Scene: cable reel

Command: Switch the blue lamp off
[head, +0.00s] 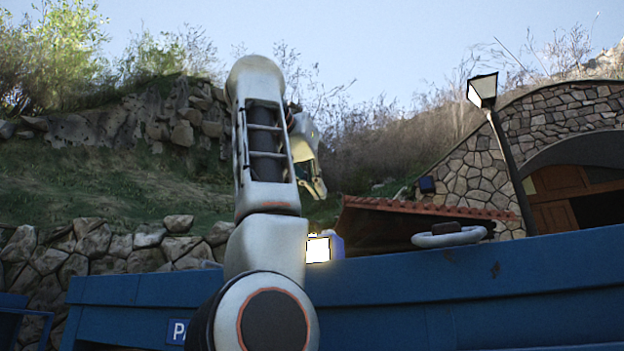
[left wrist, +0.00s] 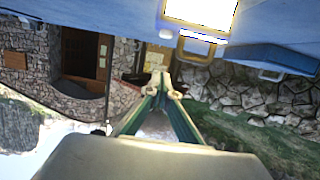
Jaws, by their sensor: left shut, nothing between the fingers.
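The blue lamp (head: 338,246) stands on the blue ledge in the head view, partly behind my left arm. Its square face (head: 318,249) glows bright white. In the left wrist view, a glowing panel with a yellowish frame (left wrist: 200,12) shows at the top edge, cut off by the frame. I cannot make out a switch. My left gripper (head: 318,190) is above the lamp in the head view, pointing down and apart from it. In the left wrist view its fingertips (left wrist: 160,84) meet with nothing between them. My right gripper is in neither view.
The long blue ledge (head: 480,290) runs across the front. A pale ring with a brown block (head: 448,236) lies on it to the right. A street lamp (head: 484,92) and stone building (head: 470,170) stand behind. Air around the gripper looks clear.

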